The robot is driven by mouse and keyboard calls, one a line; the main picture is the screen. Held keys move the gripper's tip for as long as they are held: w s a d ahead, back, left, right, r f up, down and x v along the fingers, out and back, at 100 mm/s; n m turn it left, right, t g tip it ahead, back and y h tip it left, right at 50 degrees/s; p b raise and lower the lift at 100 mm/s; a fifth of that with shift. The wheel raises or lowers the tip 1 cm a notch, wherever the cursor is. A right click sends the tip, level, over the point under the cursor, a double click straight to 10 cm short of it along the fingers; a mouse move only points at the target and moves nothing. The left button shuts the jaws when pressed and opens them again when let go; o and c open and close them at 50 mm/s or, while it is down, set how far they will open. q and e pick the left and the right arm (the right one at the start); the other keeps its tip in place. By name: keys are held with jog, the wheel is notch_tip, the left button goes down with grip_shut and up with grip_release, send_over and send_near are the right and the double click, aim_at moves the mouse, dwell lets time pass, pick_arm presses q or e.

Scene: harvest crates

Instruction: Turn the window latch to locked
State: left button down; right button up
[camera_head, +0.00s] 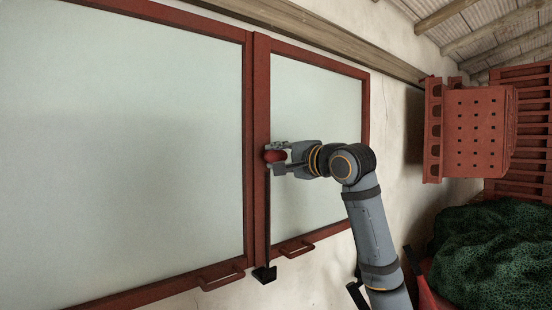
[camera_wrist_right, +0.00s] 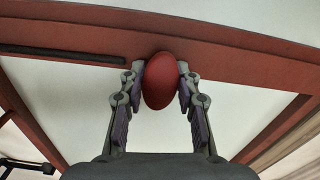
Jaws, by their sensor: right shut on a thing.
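The window (camera_head: 262,90) has two pale panes in red frames that meet at a middle upright. A red, egg-shaped knob (camera_head: 275,156) sits in front of that upright; it also shows in the right wrist view (camera_wrist_right: 160,80). My right gripper (camera_head: 276,157) is shut on the knob, with one finger on each side. A thin dark rod (camera_head: 267,215) runs along the upright from near the knob to a black block (camera_head: 264,274) at the lower edge. I cannot tell whether the rod joins the knob. My left gripper is not in view.
Two red handles (camera_head: 222,277) (camera_head: 296,248) stick out at the lower edges of the window frames. A red crate-like box (camera_head: 478,128) hangs or stands at the right by the pale wall. A dark green heap (camera_head: 490,255) lies below it.

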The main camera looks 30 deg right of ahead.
aim_at(280, 157)
jog(key=o, duration=1.2)
jog(key=shift+c, duration=0.2)
jog(key=shift+s, duration=0.25)
jog(key=s, duration=0.4)
jog(key=s+d, duration=0.1)
jog(key=s, duration=0.1)
jog(key=shift+s, duration=0.1)
jog(key=shift+s+a, duration=0.25)
jog(key=shift+s, duration=0.15)
jog(key=shift+d, duration=0.1)
